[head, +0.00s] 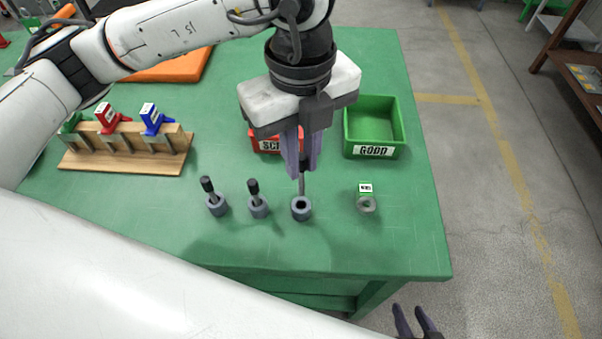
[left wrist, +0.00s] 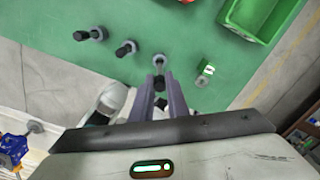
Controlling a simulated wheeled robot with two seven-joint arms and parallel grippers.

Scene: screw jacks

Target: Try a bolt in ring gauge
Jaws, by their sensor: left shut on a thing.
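My left gripper (head: 302,172) is shut on a bolt (head: 301,186), whose grey shank points down. The shank's lower end is at or just behind a grey cylindrical holder (head: 301,209); I cannot tell whether it is inside. In the left wrist view the bolt's black head (left wrist: 160,83) is between the fingers. Two more black-headed bolts (head: 207,185) (head: 253,187) stand in grey holders to the left. A grey ring gauge (head: 367,205) with a green tag (head: 365,188) lies to the right. My right gripper (head: 417,322) is open and empty, low beyond the table's front edge.
A green bin marked GOOD (head: 375,150) stands behind the ring gauge. A red bin (head: 264,146) is partly hidden behind my left gripper. A wooden rack (head: 125,162) with coloured tools is at the left. The green table (head: 415,220) is clear around the ring gauge.

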